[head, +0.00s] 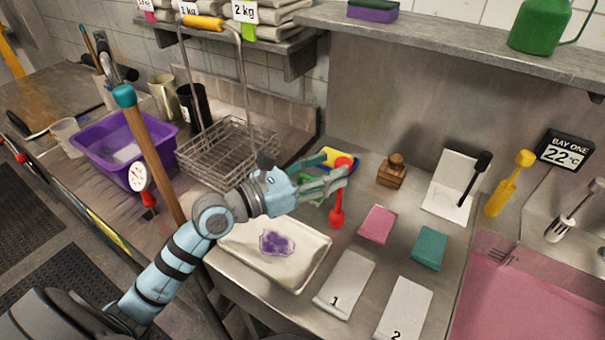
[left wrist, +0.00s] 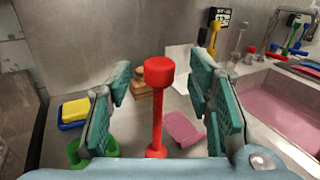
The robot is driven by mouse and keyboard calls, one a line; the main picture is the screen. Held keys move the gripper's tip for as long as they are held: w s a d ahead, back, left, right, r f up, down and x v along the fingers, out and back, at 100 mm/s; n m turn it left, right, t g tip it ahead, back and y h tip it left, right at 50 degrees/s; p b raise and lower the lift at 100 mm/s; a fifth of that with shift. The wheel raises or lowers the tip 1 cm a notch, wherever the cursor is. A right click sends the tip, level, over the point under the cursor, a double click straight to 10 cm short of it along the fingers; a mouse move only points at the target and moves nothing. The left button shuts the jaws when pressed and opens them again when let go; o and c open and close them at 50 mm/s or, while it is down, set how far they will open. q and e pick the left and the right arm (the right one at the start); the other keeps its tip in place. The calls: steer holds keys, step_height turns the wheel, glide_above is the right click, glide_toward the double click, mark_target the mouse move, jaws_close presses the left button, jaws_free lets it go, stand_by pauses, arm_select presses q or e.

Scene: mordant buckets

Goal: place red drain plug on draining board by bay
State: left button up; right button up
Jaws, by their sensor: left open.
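The red drain plug (head: 337,207) stands upright on the steel counter, with a thick round top on a thin stem. It also shows in the left wrist view (left wrist: 159,75). My left gripper (head: 338,179) is open, with its teal fingers on either side of the plug in the left wrist view; I see no contact. The steel draining board (head: 379,276) lies beside the bay, a basin of pink liquid (head: 530,298) on the right. The plug's foot is partly hidden in the left wrist view. My right gripper is not in view.
Close to the plug are a green item (left wrist: 77,151), a yellow and blue sponge pair (left wrist: 73,113), a pink block (head: 377,224), a teal block (head: 430,248) and a wooden stamp (head: 392,171). A white tray (head: 314,268) and numbered cloths (head: 344,283) lie in front.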

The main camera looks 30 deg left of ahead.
arm_select(q)
steer(key=p+v, duration=0.1)
steer(key=v, duration=0.6)
steer(key=shift+s, duration=0.2)
steer(key=shift+a, duration=0.1)
